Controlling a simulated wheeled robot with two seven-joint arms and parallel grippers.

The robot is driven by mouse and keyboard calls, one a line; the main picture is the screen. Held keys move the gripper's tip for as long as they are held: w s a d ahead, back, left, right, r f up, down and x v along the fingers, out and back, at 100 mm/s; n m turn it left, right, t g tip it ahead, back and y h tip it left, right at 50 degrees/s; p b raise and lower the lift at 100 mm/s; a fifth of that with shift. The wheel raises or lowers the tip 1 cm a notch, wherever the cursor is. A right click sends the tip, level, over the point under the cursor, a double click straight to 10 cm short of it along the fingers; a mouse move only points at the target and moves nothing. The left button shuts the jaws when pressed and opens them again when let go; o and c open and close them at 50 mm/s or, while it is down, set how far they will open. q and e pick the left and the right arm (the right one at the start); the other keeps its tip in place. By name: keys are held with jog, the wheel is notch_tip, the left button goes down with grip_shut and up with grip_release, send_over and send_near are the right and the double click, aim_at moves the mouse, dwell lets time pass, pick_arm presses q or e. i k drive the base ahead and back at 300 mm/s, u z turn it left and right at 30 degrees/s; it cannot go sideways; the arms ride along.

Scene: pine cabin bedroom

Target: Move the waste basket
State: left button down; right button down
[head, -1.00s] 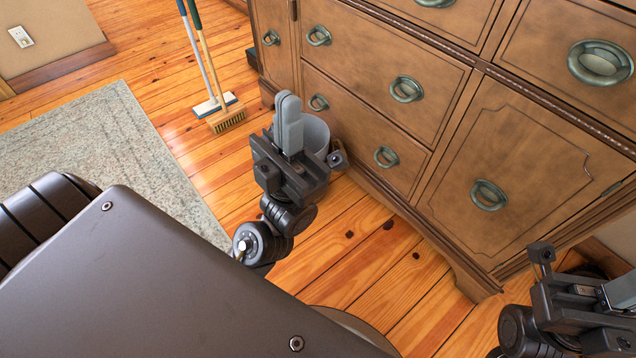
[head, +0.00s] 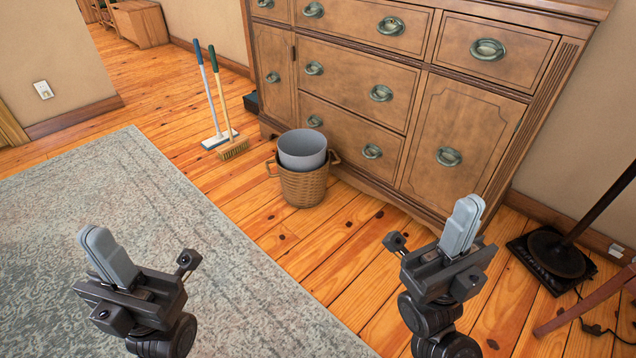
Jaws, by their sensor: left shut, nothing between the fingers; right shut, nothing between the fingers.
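The waste basket (head: 303,187) is a brown wicker basket with two side handles and a grey inner bin (head: 302,149) standing in it. It is upright on the wooden floor in front of the dresser, in the middle of the head view. My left gripper (head: 107,255) is shut and empty over the rug, at the lower left, well apart from the basket. My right gripper (head: 461,226) is shut and empty at the lower right, in front of the dresser's right part and apart from the basket.
A wooden dresser (head: 348,79) stands right behind the basket. A grey-green rug (head: 125,210) covers the left floor. A dark stand base (head: 552,255) and a wooden leg (head: 585,308) are at the right. Plank floor in front of the basket is clear.

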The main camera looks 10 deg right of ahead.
aim_at(307, 189)
jog(key=u, duration=0.65)
jog(key=i, duration=1.4)
jog(key=z, duration=0.6)
jog(key=i, duration=0.65)
jog(key=z, duration=0.7)
